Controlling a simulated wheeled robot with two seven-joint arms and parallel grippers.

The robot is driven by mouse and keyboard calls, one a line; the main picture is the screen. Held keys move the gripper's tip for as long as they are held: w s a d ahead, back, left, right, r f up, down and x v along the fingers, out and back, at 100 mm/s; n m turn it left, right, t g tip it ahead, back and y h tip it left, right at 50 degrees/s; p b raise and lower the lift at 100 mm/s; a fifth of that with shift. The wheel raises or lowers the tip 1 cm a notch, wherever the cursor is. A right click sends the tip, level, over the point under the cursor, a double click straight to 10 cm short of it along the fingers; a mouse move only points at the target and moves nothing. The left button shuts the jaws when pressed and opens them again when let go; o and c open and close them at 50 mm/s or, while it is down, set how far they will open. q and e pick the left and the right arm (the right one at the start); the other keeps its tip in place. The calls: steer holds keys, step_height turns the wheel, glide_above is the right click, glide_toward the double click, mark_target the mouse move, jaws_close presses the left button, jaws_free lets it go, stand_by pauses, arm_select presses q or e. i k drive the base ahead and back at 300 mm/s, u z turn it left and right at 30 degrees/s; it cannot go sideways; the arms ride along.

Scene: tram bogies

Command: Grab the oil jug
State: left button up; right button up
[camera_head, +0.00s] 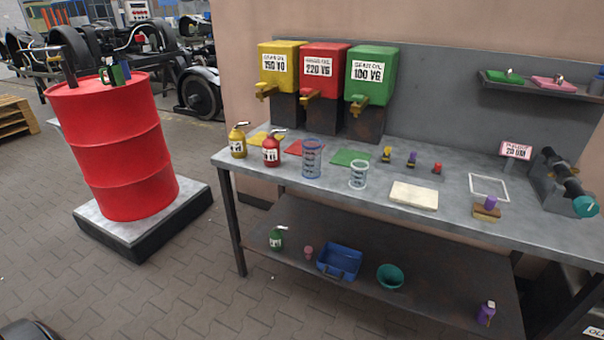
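Several small oil jugs with spouts and white labels are in view. A yellow jug (238,144) and a red jug (271,151) stand upright at the left end of the workbench top (330,186). A green jug (277,240) stands on the lower shelf (300,268) beneath them. The labels are too small to read. Two clear measuring vessels stand right of the red jug, a taller one (311,158) and a shorter one (358,175). Neither of my grippers is in view.
Yellow (283,65), red (324,71) and green (372,75) oil dispensers stand at the bench's back. A blue bin (339,262) and teal bowl (390,276) sit on the lower shelf. A red drum (118,150) stands left. The paved floor before the bench is clear.

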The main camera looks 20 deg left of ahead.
mark_target(312, 159)
steer(key=z, duration=0.3)
steer(key=i, duration=1.15)
steer(key=u, duration=0.25)
